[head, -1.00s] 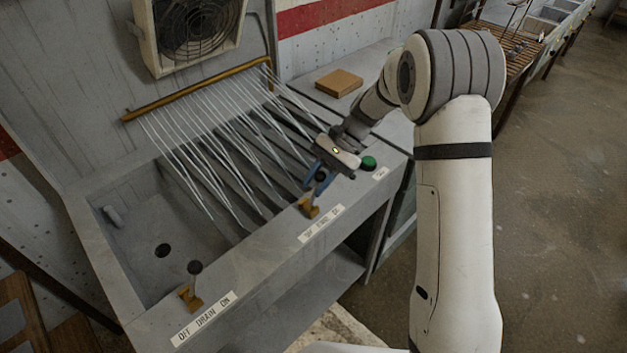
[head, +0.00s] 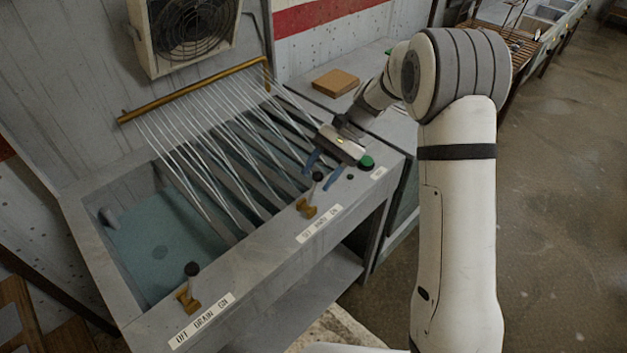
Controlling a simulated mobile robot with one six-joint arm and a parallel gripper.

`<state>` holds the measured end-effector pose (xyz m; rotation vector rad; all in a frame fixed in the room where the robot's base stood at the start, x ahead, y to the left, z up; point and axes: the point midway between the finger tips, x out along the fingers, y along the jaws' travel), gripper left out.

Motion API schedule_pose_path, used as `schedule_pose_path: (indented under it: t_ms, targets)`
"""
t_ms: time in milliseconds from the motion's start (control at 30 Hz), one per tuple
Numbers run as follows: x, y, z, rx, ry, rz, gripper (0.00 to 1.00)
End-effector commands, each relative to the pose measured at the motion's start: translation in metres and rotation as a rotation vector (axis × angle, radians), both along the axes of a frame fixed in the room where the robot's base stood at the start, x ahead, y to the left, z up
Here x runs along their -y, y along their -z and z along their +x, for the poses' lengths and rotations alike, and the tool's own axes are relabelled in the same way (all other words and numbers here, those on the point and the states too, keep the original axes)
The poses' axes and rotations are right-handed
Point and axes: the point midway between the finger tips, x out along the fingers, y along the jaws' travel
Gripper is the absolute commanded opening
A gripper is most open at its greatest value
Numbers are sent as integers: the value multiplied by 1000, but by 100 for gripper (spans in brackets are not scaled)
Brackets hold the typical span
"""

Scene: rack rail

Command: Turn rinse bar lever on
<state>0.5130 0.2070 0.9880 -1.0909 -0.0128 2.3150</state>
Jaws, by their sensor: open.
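The rinse bar lever (head: 306,209) has a brass base and a dark round knob (head: 318,176) on the sink's front ledge, behind a blurred off/on label (head: 319,223). My gripper (head: 316,179) is open. Its two blue fingers appear on either side of the knob; I cannot tell whether they touch it. The brass rinse bar (head: 190,92) spans the back of the sink, and many thin water jets run from it into the basin.
The drain lever (head: 187,299) with a dark knob stands at the ledge's near left, behind its OFF DRAIN ON label (head: 202,320). A green button (head: 366,162) is close to my gripper's right. Bluish water (head: 150,235) covers the basin floor. A fan (head: 190,30) hangs above.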

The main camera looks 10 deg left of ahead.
Motion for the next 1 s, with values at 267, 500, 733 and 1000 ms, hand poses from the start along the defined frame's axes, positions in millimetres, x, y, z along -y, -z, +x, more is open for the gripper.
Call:
schedule_pose_path:
  t_ms: [267, 500, 733, 1000]
  targets:
    - [22, -30, 23, 3, 1, 0, 48]
    - [25, -36, 26, 2, -2, 0, 48]
    - [25, -36, 26, 2, -2, 0, 48]
    - [36, -49, 17, 53, -8, -21, 48]
